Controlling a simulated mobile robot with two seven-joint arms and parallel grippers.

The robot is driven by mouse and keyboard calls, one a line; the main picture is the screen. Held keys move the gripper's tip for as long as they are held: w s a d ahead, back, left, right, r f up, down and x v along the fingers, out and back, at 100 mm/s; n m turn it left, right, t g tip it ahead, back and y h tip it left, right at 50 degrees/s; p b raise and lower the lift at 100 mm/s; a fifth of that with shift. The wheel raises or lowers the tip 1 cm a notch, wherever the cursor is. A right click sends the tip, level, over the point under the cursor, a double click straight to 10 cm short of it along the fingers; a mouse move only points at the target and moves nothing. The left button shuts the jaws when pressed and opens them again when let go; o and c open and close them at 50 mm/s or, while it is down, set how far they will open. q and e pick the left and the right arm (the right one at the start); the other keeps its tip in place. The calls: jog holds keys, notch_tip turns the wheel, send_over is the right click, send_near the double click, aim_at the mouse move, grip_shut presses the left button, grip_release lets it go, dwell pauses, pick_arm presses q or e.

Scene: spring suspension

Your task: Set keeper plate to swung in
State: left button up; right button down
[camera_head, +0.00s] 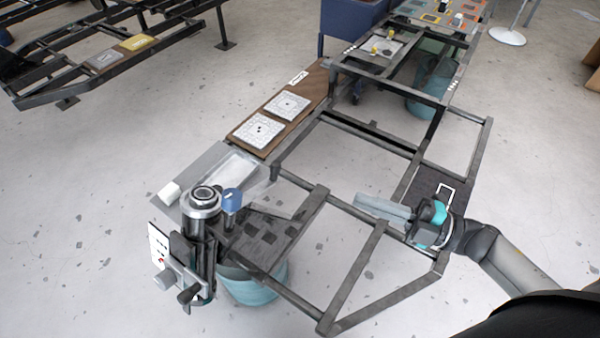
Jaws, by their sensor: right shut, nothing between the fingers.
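The spring suspension unit stands at the lower left, an upright dark cylinder with a bright metal ring (203,197) on top. A blue-capped post (231,199) stands right beside the ring. A white panel (158,244) with red marks and dark handles (186,293) are on its near left side. I cannot tell for sure which part is the keeper plate or how it is turned. My right gripper (358,205), grey fingers with a teal wrist, is shut and empty over the dark frame, well to the right of the unit. My left gripper is not in view.
A dark metal frame (360,264) of open bars runs from the near middle to the back. A brown board (308,88) carries two white patterned plates (288,104). A teal bin (250,290) stands under the unit. Bare floor (80,190) lies at left.

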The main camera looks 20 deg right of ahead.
jog(key=shift+a, duration=0.1)
jog(key=x, duration=1.3)
jog(key=shift+w+a, duration=0.25)
jog(key=shift+w, duration=0.1)
